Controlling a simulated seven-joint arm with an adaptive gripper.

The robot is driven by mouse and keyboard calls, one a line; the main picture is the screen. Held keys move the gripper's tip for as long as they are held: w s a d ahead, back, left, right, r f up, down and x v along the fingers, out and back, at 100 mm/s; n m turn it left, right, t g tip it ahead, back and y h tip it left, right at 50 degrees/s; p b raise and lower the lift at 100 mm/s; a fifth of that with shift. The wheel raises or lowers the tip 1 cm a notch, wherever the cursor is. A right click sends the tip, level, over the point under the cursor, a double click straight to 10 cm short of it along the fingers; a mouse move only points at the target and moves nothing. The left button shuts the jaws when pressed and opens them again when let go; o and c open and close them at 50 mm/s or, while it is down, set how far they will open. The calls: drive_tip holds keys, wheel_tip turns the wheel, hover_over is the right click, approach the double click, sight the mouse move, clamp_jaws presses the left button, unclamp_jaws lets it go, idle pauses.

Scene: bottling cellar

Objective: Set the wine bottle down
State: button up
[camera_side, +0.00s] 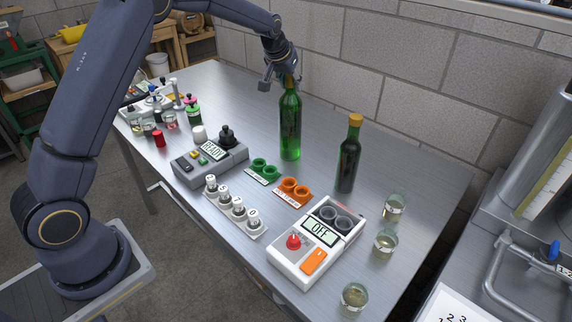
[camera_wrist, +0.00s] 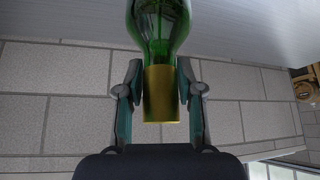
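The green wine bottle (camera_side: 290,128) is upright over the back of the metal table (camera_side: 330,130). Its base is at or very close to the tabletop; I cannot tell if it touches. My gripper (camera_side: 284,80) is at the top of its neck. In the wrist view the fingers (camera_wrist: 161,78) lie on both sides of the gold neck foil, seemingly against it, and the green shoulder of the bottle (camera_wrist: 160,22) extends beyond them. A second, darker bottle (camera_side: 348,160) with a gold cap stands upright to the right, apart from the held one.
Several glasses (camera_side: 386,241) line the right edge. A block wall (camera_side: 400,60) runs behind.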

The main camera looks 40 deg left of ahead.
drive_tip(key=o, duration=0.3)
drive_tip(key=shift+r, duration=0.15)
drive_tip(key=s+d+f+v, duration=0.1)
drive_tip(key=s+v, duration=0.1)
drive_tip(key=v, duration=0.7)
drive_tip(key=s+f+v, duration=0.1)
drive_tip(key=v, duration=0.8)
drive_tip(key=s+d+f+m, duration=0.1)
drive_tip(key=s+d, duration=0.1)
drive_tip(key=s, duration=0.7)
drive_tip(key=s+d+f+m+h, duration=0.1)
drive_tip(key=s+d+f, duration=0.1)
drive_tip(key=s, duration=0.8)
drive_tip(key=s+d+f+m+h, duration=0.1)
drive_tip(key=s+d+f, duration=0.1)
drive_tip(key=s, duration=0.7)
drive_tip(key=shift+s+d+g, duration=0.25)
drive_tip(key=shift+d+g, duration=0.15)
drive_tip(key=shift+d, duration=0.1)
